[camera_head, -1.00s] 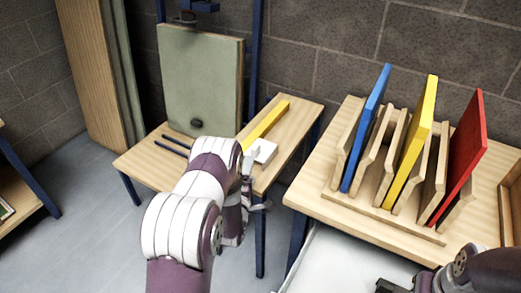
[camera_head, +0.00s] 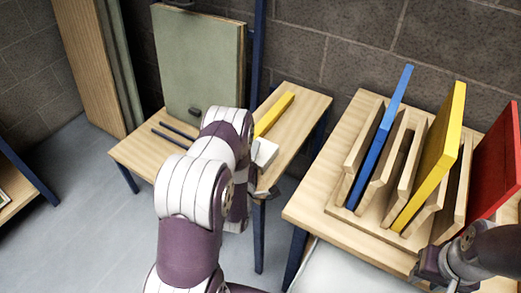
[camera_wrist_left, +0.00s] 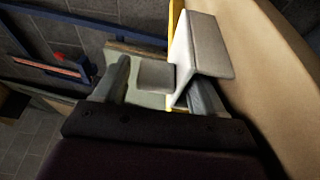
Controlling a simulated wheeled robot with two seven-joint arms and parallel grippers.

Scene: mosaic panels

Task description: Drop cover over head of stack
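A white angled block (camera_head: 264,152), possibly the cover, is at the near end of a yellow bar (camera_head: 274,114) on the small wooden table. My left gripper (camera_head: 264,193) is low at that table's right edge, just below the block. In the left wrist view its fingers (camera_wrist_left: 160,78) are spread, with the white block (camera_wrist_left: 207,45) by the right finger and a grey square face between them. Contact is unclear. Blue (camera_head: 381,135), yellow (camera_head: 430,160) and red (camera_head: 497,165) panels stand in a wooden rack (camera_head: 357,212). My right gripper (camera_head: 428,265) is low at right; its fingers are unclear.
A large grey-green panel (camera_head: 198,60) leans upright behind the small table (camera_head: 135,155), with dark rods (camera_head: 170,138) before it. The larger wooden table (camera_head: 310,207) bears the rack. Grey floor (camera_head: 85,200) is clear at left.

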